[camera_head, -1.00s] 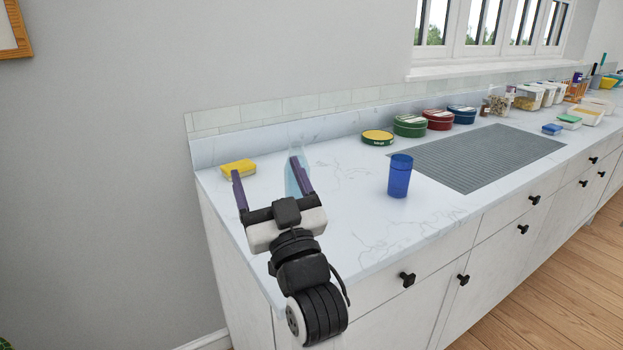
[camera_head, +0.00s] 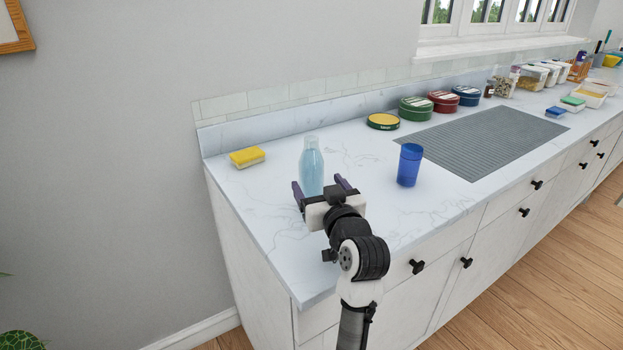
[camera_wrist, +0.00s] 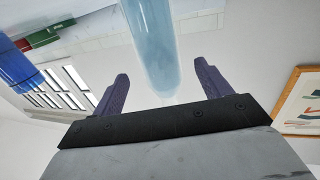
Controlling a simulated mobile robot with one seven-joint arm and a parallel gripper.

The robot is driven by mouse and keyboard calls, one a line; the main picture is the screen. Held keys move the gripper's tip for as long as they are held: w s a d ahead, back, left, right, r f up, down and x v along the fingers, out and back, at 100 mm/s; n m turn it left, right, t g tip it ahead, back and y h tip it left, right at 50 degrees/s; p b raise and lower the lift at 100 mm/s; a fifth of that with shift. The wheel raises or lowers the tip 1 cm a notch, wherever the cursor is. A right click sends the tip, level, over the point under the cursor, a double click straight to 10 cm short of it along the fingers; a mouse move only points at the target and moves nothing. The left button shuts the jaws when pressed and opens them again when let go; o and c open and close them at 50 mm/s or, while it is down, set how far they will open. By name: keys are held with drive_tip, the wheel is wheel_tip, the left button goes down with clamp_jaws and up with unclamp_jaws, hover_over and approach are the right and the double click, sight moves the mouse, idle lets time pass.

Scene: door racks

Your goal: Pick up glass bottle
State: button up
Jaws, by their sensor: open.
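The glass bottle (camera_head: 311,168) is pale blue and see-through, with a narrow neck. It stands upright on the marble counter (camera_head: 270,205) near the left end. My gripper (camera_head: 321,186) is open, its purple fingers spread at the bottle's lower part, and the gripper body hides the bottle's base. In the wrist view the bottle (camera_wrist: 154,50) lies ahead and shows between the two open fingers (camera_wrist: 160,84), with clear gaps on both sides. I cannot tell how far its lower part reaches between the fingers.
A blue cup (camera_head: 409,165) stands to the right of the bottle. A yellow sponge (camera_head: 247,157) lies to the left. Round tins (camera_head: 415,108) and a grey mat (camera_head: 480,142) are farther right. The counter around the bottle is clear.

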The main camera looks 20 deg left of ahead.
sight(316, 182)
drive_tip(key=p+x, duration=0.2)
drive_tip(key=x, duration=0.3)
drive_tip(key=shift+w+a+f, duration=0.1)
drive_tip(key=c, duration=1.4)
